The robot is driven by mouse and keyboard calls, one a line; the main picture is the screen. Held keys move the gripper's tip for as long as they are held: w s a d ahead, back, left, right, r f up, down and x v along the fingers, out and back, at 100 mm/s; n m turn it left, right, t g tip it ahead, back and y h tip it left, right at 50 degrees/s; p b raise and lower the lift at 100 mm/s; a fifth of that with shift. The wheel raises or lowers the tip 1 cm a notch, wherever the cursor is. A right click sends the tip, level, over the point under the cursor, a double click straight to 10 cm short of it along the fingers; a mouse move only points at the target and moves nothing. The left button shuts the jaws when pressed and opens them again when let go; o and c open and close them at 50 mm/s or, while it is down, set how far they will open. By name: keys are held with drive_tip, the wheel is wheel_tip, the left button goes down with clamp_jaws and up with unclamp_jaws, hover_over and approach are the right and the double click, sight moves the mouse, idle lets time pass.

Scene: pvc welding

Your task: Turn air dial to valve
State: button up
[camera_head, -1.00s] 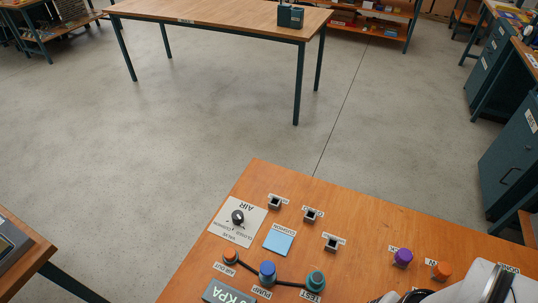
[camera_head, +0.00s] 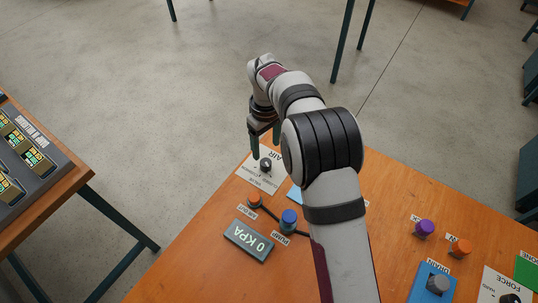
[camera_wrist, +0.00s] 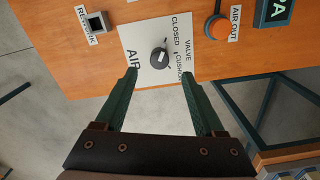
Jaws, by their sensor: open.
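The air dial (camera_head: 265,166) is a small dark round knob on a white plate (camera_head: 256,179) near the bench's left corner. In the wrist view the dial (camera_wrist: 159,57) carries a light mark. The words CLOSED, VALVE and CUSHION are printed beside it on the plate (camera_wrist: 135,42). I cannot tell for sure which word the mark points to. My gripper (camera_head: 265,143) hangs over the plate, close to the dial. In the wrist view my gripper (camera_wrist: 159,72) is open and empty, its two green fingers on either side of the dial and apart from it.
An orange AIR OUT knob (camera_head: 254,200), a blue knob (camera_head: 289,218) and a 0 KPA display (camera_head: 248,240) stand near the dial. Purple (camera_head: 424,228) and orange knobs are farther right.

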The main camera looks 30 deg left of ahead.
sight(267, 163)
wheel_tip(267, 163, down, 8)
drive_tip(key=shift+r, duration=0.2)
clamp_jaws()
